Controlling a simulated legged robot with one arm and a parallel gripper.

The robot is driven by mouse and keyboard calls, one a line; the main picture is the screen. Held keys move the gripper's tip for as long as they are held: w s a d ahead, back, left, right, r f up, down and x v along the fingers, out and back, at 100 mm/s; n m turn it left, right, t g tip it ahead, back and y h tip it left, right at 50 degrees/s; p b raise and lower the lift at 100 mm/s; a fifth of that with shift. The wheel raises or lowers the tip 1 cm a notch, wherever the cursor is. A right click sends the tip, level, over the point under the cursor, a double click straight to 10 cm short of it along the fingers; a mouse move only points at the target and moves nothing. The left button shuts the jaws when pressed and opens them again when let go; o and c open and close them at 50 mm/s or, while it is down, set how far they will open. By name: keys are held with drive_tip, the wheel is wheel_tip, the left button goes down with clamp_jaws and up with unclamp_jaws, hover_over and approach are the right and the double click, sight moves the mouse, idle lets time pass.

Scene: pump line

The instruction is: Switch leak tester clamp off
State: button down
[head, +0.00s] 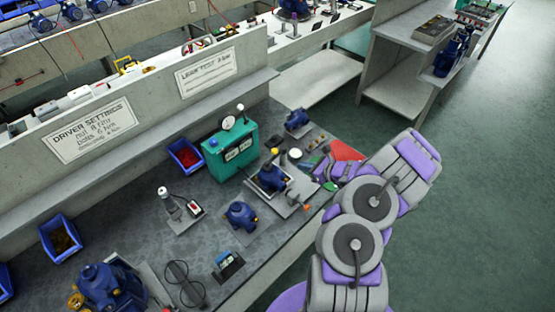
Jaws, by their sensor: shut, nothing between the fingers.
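A red sheet (346,151) lies beside my gripper. Another blue pump (241,216), a stand with a red switch box (195,207) and blue bins (186,156) share the bench. A signed wall (150,105) runs behind. Open green floor (480,180) lies to the right.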

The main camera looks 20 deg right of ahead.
sight(275, 156)
drive_tip(key=shift+f, duration=0.15)
drive_tip(key=b+x, duration=0.2)
drive_tip(key=x, duration=1.1)
drive_tip(key=shift+f, duration=0.15)
drive_tip(key=shift+w+a+f, duration=0.1)
drive_tip(key=shift+w, duration=0.25)
drive_tip(key=shift+w+f+m+b, duration=0.1)
drive_tip(key=shift+f+m+b, duration=0.05)
drive_tip(key=shift+m+b, duration=0.2)
